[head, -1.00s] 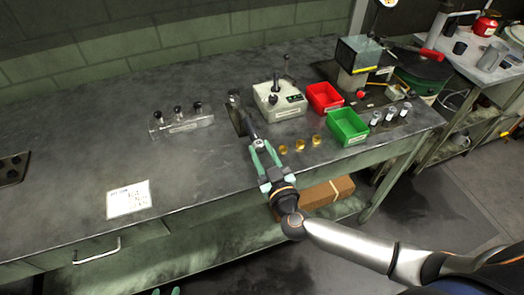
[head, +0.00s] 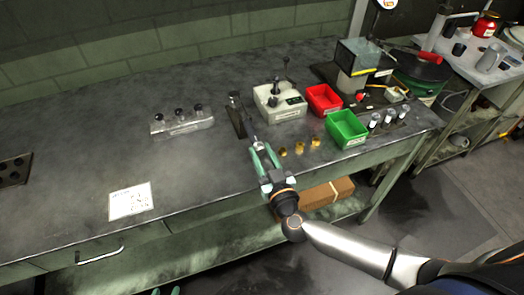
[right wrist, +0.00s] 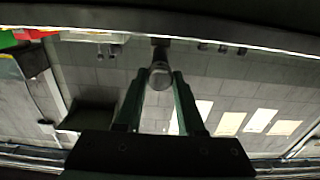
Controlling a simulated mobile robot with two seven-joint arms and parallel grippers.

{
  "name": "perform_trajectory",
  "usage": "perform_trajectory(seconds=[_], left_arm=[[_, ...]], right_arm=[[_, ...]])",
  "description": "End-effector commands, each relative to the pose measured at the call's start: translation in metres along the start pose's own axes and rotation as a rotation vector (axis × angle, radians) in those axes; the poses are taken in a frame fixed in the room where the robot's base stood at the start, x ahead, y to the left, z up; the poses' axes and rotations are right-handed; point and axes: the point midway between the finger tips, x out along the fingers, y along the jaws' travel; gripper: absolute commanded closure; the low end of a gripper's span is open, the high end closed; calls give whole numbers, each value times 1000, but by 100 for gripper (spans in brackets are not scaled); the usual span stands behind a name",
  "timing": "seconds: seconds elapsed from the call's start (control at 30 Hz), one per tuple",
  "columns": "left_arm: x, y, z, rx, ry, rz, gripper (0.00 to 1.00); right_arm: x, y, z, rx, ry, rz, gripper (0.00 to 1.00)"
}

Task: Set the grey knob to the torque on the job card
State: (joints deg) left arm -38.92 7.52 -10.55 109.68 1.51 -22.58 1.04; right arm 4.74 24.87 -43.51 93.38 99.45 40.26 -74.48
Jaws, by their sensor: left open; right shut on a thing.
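The job card (head: 130,200) lies flat at the front left of the bench; its writing is too small to read. A pale control box (head: 291,112) with dark upright parts on top stands at the back middle; I cannot make out a grey knob or its setting. My right gripper (head: 259,149) is at the bench's front edge, in front of a dark stand (head: 236,116). It is shut on a slim grey thing (head: 254,138), whose round end (right wrist: 160,75) shows between the fingers in the right wrist view. My left gripper (head: 165,291) is open and only its fingertips show at the bottom.
A red bin (head: 323,98) and a green bin (head: 347,128) stand right of the box. Several brass pieces (head: 299,147) lie in front. The bench between rack and card is clear.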

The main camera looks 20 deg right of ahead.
Motion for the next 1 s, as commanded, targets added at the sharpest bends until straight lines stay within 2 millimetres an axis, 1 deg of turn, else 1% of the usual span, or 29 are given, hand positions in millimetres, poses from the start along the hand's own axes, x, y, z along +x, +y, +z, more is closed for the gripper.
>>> perform_trajectory(seconds=[0.1, 0.4, 0.7, 1.0], left_arm=[[-7, 0, -7, 0, 0, 0, 50], [-14, 1, -15, 0, 0, 0, 50], [-15, 1, -16, 0, 0, 0, 50], [-12, 1, -14, 0, 0, 0, 50]], right_arm=[[-1, 0, -2, 99, -4, 1, 100], [-1, 0, 0, 382, -4, -2, 100], [0, 0, 1, 667, -2, -4, 100], [0, 1, 2, 951, -1, -8, 100]])
